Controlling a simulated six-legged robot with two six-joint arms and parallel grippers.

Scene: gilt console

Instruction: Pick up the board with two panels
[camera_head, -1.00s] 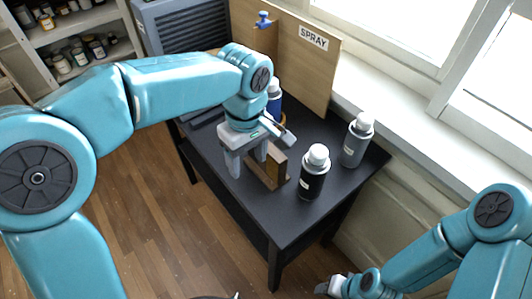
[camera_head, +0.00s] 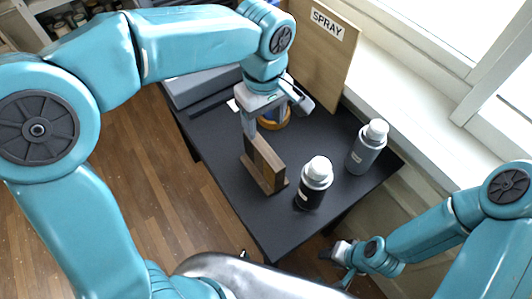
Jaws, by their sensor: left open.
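A small wooden board with two panels (camera_head: 265,163), one darker and one lighter, stands upright on a wooden base on the black table (camera_head: 225,140). My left gripper (camera_head: 259,130) is open, with its fingers pointing down at the far upper end of the board. From this angle I cannot tell whether a finger touches it. My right gripper (camera_head: 339,254) is low by the table's near right side, apart from the board; its jaws are too small to read.
A dark can with a white cap (camera_head: 315,183) stands just right of the board. A grey can (camera_head: 366,147) stands farther right. A round orange-brown item (camera_head: 274,121) is behind the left gripper. A SPRAY panel (camera_head: 325,50) stands at the back by the window sill.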

